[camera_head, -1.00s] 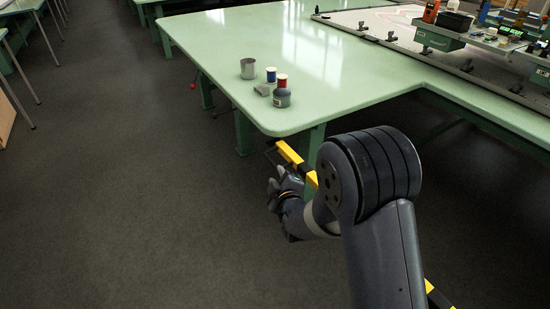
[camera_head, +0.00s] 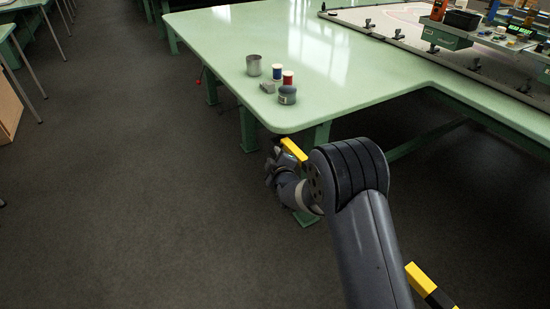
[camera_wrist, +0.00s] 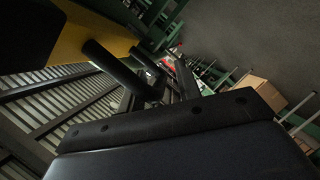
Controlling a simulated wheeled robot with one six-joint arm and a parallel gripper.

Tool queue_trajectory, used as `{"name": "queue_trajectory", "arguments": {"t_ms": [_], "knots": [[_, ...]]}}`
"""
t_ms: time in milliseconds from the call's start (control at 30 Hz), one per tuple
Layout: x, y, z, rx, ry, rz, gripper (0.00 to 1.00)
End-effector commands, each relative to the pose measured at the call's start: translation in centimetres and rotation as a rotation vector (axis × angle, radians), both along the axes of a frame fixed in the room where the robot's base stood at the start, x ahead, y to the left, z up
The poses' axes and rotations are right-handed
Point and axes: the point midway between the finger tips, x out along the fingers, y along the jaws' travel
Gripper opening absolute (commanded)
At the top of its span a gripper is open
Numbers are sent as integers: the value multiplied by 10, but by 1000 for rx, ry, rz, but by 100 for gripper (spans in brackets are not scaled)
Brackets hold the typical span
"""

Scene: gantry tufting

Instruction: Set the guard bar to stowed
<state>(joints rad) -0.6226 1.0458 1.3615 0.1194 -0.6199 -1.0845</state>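The yellow-and-black guard bar (camera_head: 294,150) shows in the head view as a short yellow piece beside the table's near corner. A striped length (camera_head: 431,287) shows at lower right; my arm hides the middle. My gripper (camera_head: 272,163) is at the bar's far end, below the table corner. In the wrist view the bar's yellow surface (camera_wrist: 62,38) fills the upper left, with a black rod (camera_wrist: 118,68) running from it toward my fingers (camera_wrist: 165,85). The rod reaches in among the dark fingers, but I cannot tell whether they close on it.
The green table (camera_head: 340,93) is close beyond my gripper. A grey cup (camera_head: 253,65), a blue spool (camera_head: 277,72) and a dark jar (camera_head: 287,95) stand near its corner. A table leg (camera_head: 249,129) stands below. The floor at left (camera_head: 130,200) is clear.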

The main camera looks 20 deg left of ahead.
Motion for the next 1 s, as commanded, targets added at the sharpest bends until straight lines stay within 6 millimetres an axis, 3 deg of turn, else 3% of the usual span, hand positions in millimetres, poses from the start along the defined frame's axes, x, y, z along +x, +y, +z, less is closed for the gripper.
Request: {"name": "queue_trajectory", "arguments": {"t_ms": [233,633,1000], "knots": [[0,0,0,0,0,0,32],[0,0,0,0,0,0,0],[0,0,0,0,0,0,0]]}}
